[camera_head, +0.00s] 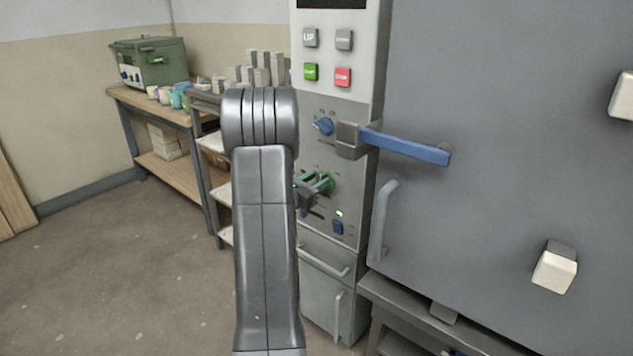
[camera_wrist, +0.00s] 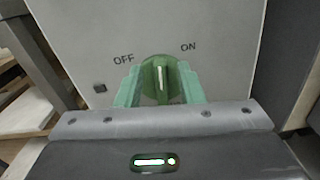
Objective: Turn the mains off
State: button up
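The mains switch is a green rotary knob (camera_wrist: 160,80) with a white pointer line, on a grey panel marked OFF to its left and ON to its right. In the wrist view, the pointer stands nearly upright, between the two words. My gripper (camera_wrist: 160,88) has its two teal fingers apart, one on each side of the knob. Green of the knob shows between the fingers; whether they touch its rim cannot be told. In the head view, the knob (camera_head: 326,181) is on the lower control panel, and my gripper (camera_head: 316,184) reaches it from the left, partly hidden by my arm.
Above the knob are a blue dial (camera_head: 324,126) and a long blue door handle (camera_head: 408,148) sticking out. A blue rocker switch (camera_head: 338,227) with a lit green lamp is below. A large grey door (camera_head: 500,120) fills the right. Shelves and a workbench (camera_head: 125,97) stand left; the floor there is clear.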

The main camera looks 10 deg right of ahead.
jog(key=shift+w+d, duration=0.1)
jog(key=shift+d, duration=0.05)
jog(key=shift+c, duration=0.2)
grip_shut()
jog(key=shift+w+a+f+n+p, duration=0.1)
jog(key=shift+w+a+n+p, duration=0.15)
jog(key=shift+n+p, duration=1)
jog(key=shift+w+a+f+n+p, duration=0.2)
jog(key=shift+w+n+p, duration=0.1)
jog(key=shift+n, duration=1.85)
jog(key=shift+w+a+f+n+p, duration=0.1)
jog(key=shift+w+a+n+p, duration=0.15)
jog(key=shift+n+p, duration=1)
jog(key=shift+n+b, duration=0.45)
jog(key=shift+n, duration=0.1)
